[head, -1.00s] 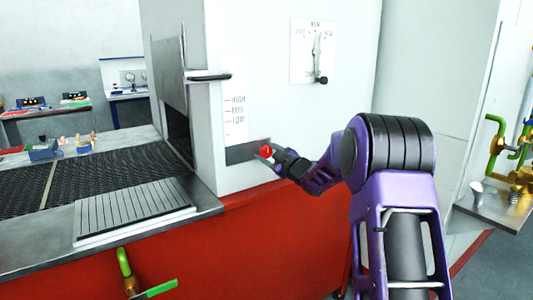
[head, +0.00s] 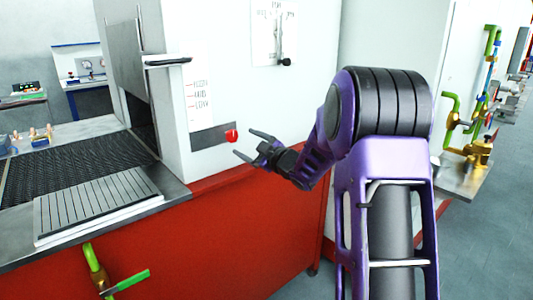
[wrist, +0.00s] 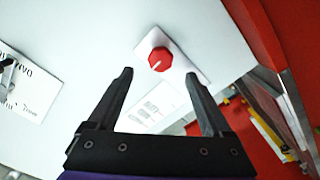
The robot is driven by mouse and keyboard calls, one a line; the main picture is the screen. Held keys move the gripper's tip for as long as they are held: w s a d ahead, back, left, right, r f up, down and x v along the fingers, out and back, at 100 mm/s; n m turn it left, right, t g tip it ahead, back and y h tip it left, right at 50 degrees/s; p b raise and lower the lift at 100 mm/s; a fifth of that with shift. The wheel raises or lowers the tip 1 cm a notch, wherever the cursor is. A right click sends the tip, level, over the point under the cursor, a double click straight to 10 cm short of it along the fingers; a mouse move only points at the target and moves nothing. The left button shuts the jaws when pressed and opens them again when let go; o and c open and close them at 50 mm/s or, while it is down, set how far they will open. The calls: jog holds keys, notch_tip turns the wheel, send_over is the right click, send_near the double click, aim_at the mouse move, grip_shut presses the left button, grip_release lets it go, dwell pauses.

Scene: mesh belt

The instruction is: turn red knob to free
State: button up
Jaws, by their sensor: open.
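The red knob (head: 232,136) sits on a grey plate (head: 212,138) low on the white machine front, just above the red base. In the wrist view the red knob (wrist: 160,59) has a white pointer line and lies beyond the fingertips, between them across the picture. My gripper (head: 246,144) is open and empty, a little to the right of the knob and apart from it. Both fingers of my gripper (wrist: 160,75) show in the wrist view. Any markings around the knob are too small to read.
A lever dial (head: 275,35) is on the panel above right. A handle (head: 168,61) juts from the shutter at left, above a level scale (head: 200,95). A grooved metal plate (head: 100,205) and mesh belt lie left. A green-handled valve (head: 125,284) is below.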

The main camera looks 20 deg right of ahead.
jog(key=v, duration=0.9)
jog(key=shift+s, duration=0.1)
